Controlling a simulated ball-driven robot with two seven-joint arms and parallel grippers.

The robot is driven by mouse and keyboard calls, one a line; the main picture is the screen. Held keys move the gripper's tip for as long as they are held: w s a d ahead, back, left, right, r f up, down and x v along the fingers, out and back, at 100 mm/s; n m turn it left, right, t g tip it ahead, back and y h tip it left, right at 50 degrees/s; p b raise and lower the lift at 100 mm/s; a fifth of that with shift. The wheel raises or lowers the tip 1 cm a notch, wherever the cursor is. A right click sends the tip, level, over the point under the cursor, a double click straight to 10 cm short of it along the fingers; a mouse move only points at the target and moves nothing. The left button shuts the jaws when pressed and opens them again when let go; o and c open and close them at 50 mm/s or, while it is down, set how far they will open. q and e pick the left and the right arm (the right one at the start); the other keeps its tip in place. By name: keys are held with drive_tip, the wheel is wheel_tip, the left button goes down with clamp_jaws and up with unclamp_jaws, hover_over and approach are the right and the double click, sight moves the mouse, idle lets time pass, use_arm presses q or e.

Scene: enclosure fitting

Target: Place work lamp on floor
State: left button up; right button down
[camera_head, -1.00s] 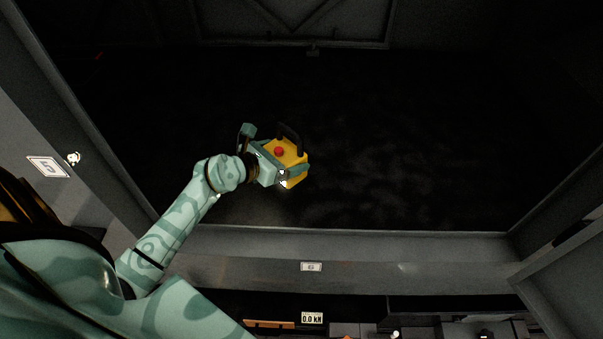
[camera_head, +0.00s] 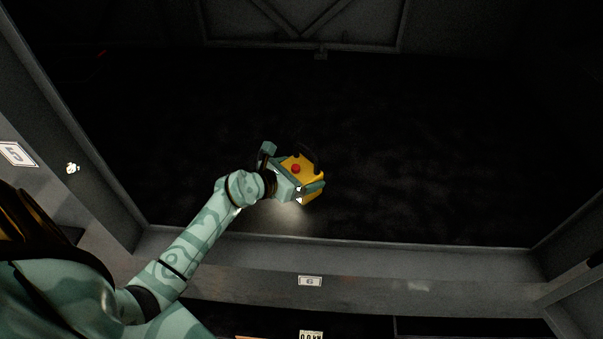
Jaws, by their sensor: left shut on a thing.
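The work lamp (camera_head: 312,173) is a yellow box with a red button on top and a dark handle. My left gripper (camera_head: 296,178) is shut on it, with teal fingers around its sides. The lamp lights a small pale patch of the dark floor (camera_head: 285,220) just below it. I cannot tell whether the lamp touches the floor. My right gripper is not in view.
A grey sill (camera_head: 400,260) with a plate marked 6 (camera_head: 310,281) runs along the near side of the enclosure. A grey post stands at the left, with a plate marked 5 (camera_head: 16,154). The dark floor around the lamp looks clear.

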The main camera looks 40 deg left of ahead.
use_arm(q)
drive_tip(key=o, duration=1.3)
drive_tip(key=shift+f, duration=0.1)
drive_tip(key=shift+p+v, duration=2.15)
drive_tip(key=shift+v, duration=3.9)
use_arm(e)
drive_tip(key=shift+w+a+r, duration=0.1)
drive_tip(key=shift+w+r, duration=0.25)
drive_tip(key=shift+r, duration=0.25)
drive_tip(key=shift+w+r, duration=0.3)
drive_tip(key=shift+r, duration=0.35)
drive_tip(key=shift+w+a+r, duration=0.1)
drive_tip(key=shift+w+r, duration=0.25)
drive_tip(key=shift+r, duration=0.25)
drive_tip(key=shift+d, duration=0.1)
